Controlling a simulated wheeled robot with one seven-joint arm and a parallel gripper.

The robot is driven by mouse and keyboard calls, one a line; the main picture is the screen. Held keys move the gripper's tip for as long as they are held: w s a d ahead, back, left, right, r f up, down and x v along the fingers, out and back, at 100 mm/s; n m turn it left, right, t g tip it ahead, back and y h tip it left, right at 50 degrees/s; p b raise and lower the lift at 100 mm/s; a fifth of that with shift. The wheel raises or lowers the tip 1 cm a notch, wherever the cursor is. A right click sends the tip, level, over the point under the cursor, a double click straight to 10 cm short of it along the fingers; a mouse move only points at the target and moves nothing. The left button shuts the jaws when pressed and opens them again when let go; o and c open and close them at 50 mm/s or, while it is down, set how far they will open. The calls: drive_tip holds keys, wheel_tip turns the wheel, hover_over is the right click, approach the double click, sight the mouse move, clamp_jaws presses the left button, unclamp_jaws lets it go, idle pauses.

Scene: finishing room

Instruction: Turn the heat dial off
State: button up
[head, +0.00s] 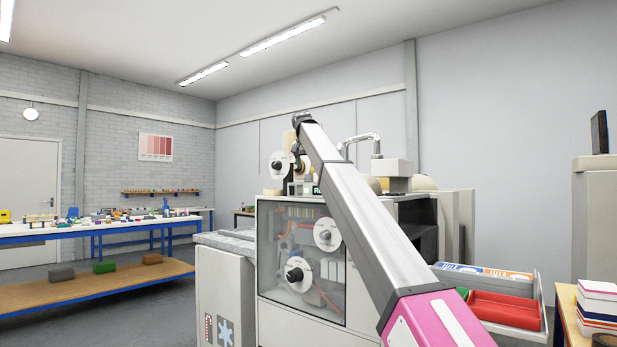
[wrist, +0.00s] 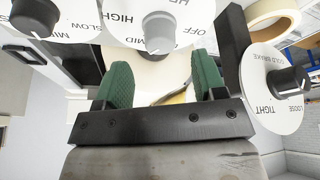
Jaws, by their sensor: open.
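In the wrist view, the heat dial is a white disc with a pale grey knob (wrist: 160,32). Its face shows HIGH, MID and OFF, upside down, and the top of the disc is cut off. Its pointer seems to lie toward MID, but I cannot be sure. My gripper (wrist: 163,77) has green pads and is open and empty. The knob is just beyond the fingertips, roughly in line with the gap between them, and not gripped. In the head view my arm rises over the machine, and I cannot make out the fingers.
A black-knobbed SLOW dial (wrist: 36,18) is at the left, and a cold brake dial (wrist: 290,80) is close to the right finger. The machine has a clear front panel (head: 300,255) with dials. A red tray (head: 505,310) lies to the right.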

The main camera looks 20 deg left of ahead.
sight(309, 178)
drive_tip(key=x, duration=0.5)
drive_tip(key=shift+f, duration=0.2)
drive_tip(key=c, duration=0.9)
drive_tip(key=n+y, duration=0.1)
drive_tip(key=n, duration=0.2)
drive_tip(key=n+y, duration=0.1)
drive_tip(key=n, duration=0.1)
drive_tip(key=shift+d+n+g, duration=0.1)
drive_tip(key=shift+n+g, duration=0.2)
drive_tip(key=shift+n, duration=0.1)
drive_tip(key=n+y, duration=0.1)
drive_tip(key=n, duration=0.1)
drive_tip(key=n+g, duration=0.1)
drive_tip(key=n, duration=0.2)
drive_tip(key=shift+w+r+y, duration=0.1)
drive_tip(key=shift+y, duration=0.3)
drive_tip(key=n+g, duration=0.1)
drive_tip(key=n, duration=0.2)
drive_tip(key=n+g, duration=0.1)
drive_tip(key=n, duration=0.1)
drive_tip(key=shift+w+n+y, duration=0.1)
drive_tip(key=shift+n+y, duration=0.3)
drive_tip(key=n+g, duration=0.1)
drive_tip(key=n, duration=0.2)
drive_tip(key=n+g, duration=0.1)
drive_tip(key=n, duration=0.1)
drive_tip(key=shift+n+g, duration=0.3)
drive_tip(key=shift+n, duration=0.1)
